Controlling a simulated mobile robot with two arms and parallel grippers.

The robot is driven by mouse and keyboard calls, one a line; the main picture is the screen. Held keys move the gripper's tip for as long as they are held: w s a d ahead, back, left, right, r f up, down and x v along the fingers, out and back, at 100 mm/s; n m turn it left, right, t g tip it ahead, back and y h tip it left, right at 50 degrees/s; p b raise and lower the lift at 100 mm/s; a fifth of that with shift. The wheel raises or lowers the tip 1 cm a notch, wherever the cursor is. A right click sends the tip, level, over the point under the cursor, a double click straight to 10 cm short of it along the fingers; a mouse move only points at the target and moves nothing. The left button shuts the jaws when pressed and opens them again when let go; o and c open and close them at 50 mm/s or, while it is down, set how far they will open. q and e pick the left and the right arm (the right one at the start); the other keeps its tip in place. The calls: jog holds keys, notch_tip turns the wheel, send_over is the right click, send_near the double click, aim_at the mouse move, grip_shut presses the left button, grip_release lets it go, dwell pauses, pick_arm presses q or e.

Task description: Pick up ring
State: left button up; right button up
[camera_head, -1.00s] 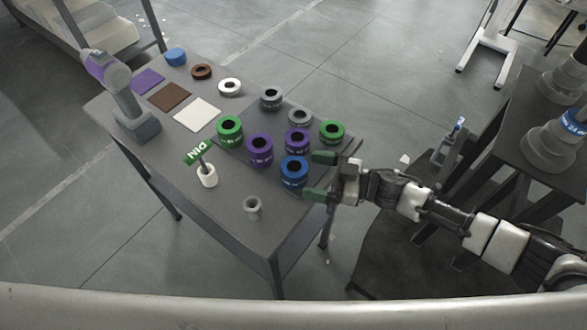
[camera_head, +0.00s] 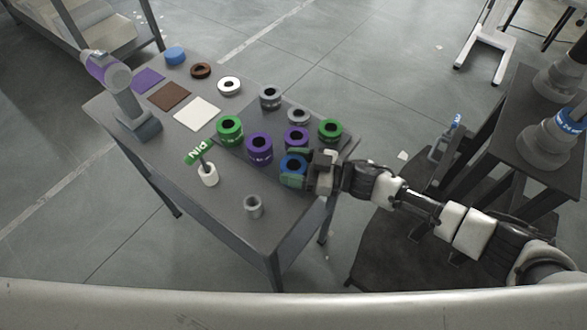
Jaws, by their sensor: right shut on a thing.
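A green ring (camera_head: 229,128) and a second green ring (camera_head: 330,129) stand in the same group. Grey rings (camera_head: 270,96) (camera_head: 298,116) stand farther back. My left gripper is not in view.
A green sign (camera_head: 197,151) on a white post and a small grey cup (camera_head: 253,206) stand toward the front. A white ring (camera_head: 229,86), brown ring (camera_head: 201,71) and blue piece (camera_head: 175,56) line the far edge. A dark side table (camera_head: 520,115) is at right.

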jog(key=shift+c, duration=0.9)
